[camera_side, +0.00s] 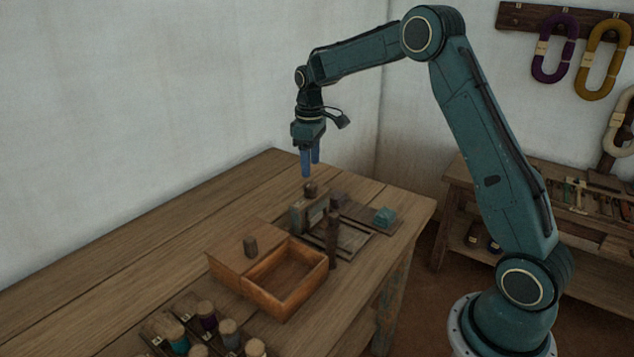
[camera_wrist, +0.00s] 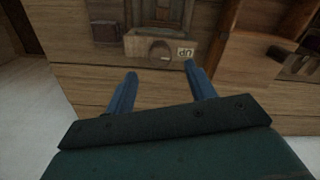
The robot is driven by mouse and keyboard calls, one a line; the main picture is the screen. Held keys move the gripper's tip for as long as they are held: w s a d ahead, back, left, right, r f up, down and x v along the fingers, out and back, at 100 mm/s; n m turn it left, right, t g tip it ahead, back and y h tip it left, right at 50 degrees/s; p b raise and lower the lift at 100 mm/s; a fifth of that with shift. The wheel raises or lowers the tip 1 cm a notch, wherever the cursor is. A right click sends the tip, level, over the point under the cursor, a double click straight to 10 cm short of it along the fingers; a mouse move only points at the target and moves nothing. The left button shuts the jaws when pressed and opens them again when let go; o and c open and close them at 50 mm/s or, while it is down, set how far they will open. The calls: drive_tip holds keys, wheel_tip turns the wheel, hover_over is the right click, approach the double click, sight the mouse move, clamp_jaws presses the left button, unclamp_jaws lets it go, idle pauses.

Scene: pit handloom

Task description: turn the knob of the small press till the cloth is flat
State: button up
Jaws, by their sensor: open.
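The small press (camera_side: 309,214) stands on the wooden table, with a dark round knob (camera_side: 310,188) on top. My gripper (camera_side: 311,169) is above the knob, its blue fingers pointing down, apart and empty. A small gap shows between the fingertips and the knob. In the wrist view the press (camera_wrist: 136,45) lies just beyond the fingertips of my gripper (camera_wrist: 160,69), with a rounded brown part, likely the knob (camera_wrist: 160,54), between their lines. A pale tag with dark letters (camera_wrist: 186,52) is beside it. I cannot make out the cloth or whether it is flat.
A dark upright post (camera_side: 333,240) stands close right of the press. An open wooden box (camera_side: 305,299) with a lidded part is in front, and several thread spools (camera_side: 228,332) nearer. A teal block (camera_side: 384,216) sits behind right. The table's left side is clear.

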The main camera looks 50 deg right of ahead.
sight(311, 184)
drive_tip(key=shift+f, duration=3)
drive_tip(key=c, duration=1)
